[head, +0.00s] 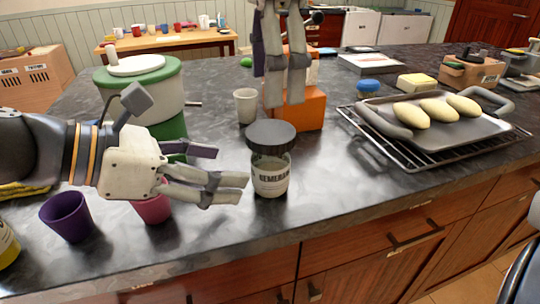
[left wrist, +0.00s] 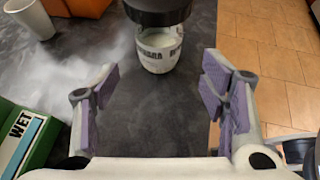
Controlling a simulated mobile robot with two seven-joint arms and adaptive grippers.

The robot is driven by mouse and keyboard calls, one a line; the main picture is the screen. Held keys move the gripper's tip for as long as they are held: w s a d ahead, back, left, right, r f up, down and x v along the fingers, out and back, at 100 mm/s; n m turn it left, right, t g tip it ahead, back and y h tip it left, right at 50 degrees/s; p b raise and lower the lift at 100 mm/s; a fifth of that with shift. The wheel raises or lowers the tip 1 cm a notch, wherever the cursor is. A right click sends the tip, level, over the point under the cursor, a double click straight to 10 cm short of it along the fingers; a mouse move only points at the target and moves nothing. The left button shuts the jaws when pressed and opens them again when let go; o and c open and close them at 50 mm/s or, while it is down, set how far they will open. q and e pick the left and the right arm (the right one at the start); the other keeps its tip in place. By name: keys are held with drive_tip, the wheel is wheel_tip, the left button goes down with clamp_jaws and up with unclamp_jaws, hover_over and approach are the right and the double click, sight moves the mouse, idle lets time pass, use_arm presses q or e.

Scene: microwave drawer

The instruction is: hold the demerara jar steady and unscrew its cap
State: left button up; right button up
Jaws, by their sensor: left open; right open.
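The demerara jar (head: 270,176) stands upright on the dark countertop, clear with a pale label and whitish contents. Its wide black cap (head: 271,136) sits on top. My left gripper (head: 225,172) is open just left of the jar, its fingers pointing at it. In the left wrist view the jar (left wrist: 158,50) is ahead, beyond the open fingertips (left wrist: 158,80) and not between them. Its black cap (left wrist: 158,10) is cut by the top edge there. My right gripper (head: 285,98) hangs pointing down above and behind the jar, open and empty. It is apart from the cap.
An orange block (head: 310,108) and a white cup (head: 246,106) stand behind the jar. A pink cup (head: 152,207) and purple cup (head: 68,216) are near my left arm. A rack with a tray (head: 440,130) is at right. The counter's front edge is close to the jar.

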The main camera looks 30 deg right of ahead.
sight(254, 170)
use_arm(q)
drive_tip(key=x, duration=0.9)
drive_tip(key=shift+d, duration=0.1)
clamp_jaws()
idle(0.9)
